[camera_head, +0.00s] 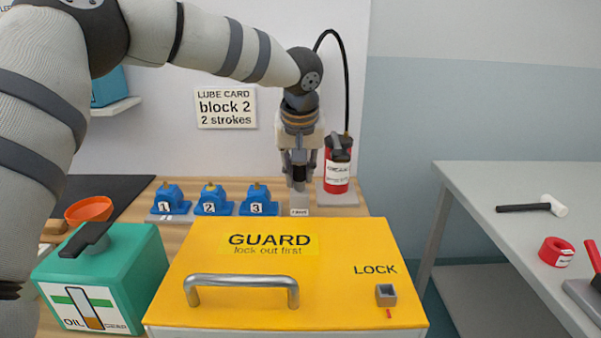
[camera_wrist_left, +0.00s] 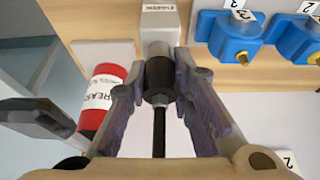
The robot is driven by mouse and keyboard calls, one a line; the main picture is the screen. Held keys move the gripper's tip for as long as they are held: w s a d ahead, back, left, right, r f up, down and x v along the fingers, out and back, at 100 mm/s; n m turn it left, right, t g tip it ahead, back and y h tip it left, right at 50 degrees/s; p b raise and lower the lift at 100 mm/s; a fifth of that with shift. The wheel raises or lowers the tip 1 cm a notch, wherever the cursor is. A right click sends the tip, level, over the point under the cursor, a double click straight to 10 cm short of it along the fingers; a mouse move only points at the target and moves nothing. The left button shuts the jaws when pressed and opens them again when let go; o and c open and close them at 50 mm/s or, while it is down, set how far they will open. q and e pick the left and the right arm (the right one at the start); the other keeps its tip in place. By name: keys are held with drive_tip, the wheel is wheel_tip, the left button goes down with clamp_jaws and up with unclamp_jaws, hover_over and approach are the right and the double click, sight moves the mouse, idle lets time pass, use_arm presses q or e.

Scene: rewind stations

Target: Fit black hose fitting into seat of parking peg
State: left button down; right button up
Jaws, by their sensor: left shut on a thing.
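My left gripper (camera_head: 299,182) points down behind the yellow guard box, shut on the black hose fitting (camera_head: 300,174). In the left wrist view the black fitting (camera_wrist_left: 158,80) sits between the two fingers (camera_wrist_left: 158,92), with the black hose running from it towards the camera. The parking peg is a light grey labelled block (camera_head: 299,201), directly below the fitting. In the left wrist view the peg (camera_wrist_left: 159,22) lines up with the fitting's far end. The two look touching or nearly so; the seat is hidden, so I cannot tell how deep the fitting is. My right gripper is not in view.
A red grease canister (camera_head: 336,176) with a dark lever stands right of the peg. Blue numbered blocks (camera_head: 258,199) stand to its left. The yellow guard box (camera_head: 290,265) and green oil can (camera_head: 105,272) are in front. A grey table (camera_head: 510,185) stands at right.

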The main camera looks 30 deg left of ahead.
use_arm(q)
drive_tip(key=shift+f, duration=0.1)
drive_tip(key=shift+f, duration=0.1)
drive_tip(key=shift+f, duration=0.1)
drive_tip(key=c, duration=1.4)
unclamp_jaws()
drive_tip(key=v, duration=1.2)
